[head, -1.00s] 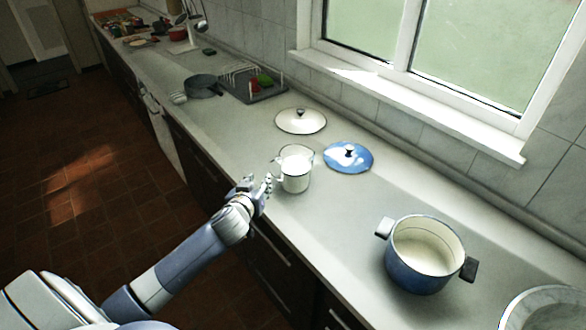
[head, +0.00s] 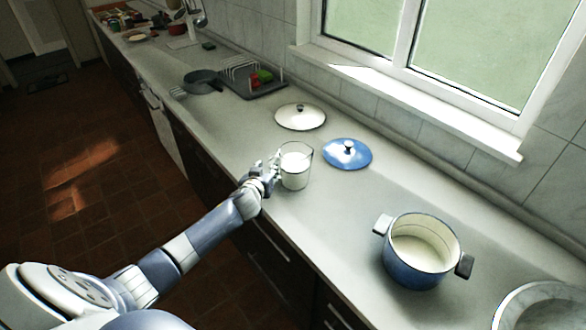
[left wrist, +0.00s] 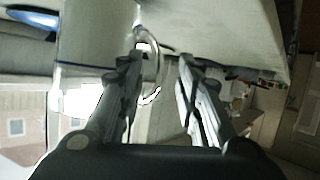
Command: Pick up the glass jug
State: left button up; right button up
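The glass jug (head: 297,173), clear with white contents, stands upright near the front edge of the counter. My left gripper (head: 274,163) is at its left side in the head view, where the handle is, and partly hides it. In the left wrist view the jug's body (left wrist: 95,45) is at upper left, and its curved clear handle (left wrist: 156,60) lies between the two fingertips of the left gripper (left wrist: 159,60). The fingers are apart. I cannot tell whether the left finger touches the handle. My right gripper is not in view.
A blue lid (head: 346,157) and a white lid (head: 300,117) lie behind the jug. A blue pot (head: 412,271) stands open to the right, with a round metal rim (head: 530,296) beyond it. A grey pan (head: 201,82) and dish rack (head: 255,89) are farther left. Counter around the jug is clear.

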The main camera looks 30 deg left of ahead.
pick_arm(q)
jog(key=shift+w+a+f, duration=0.2)
jog(key=shift+w+f, duration=0.1)
jog(key=shift+w, duration=0.3)
jog(key=shift+c, duration=0.2)
grip_shut()
jog(key=shift+w+r, duration=0.15)
jog(key=shift+r, duration=0.05)
jog(key=shift+r, duration=0.15)
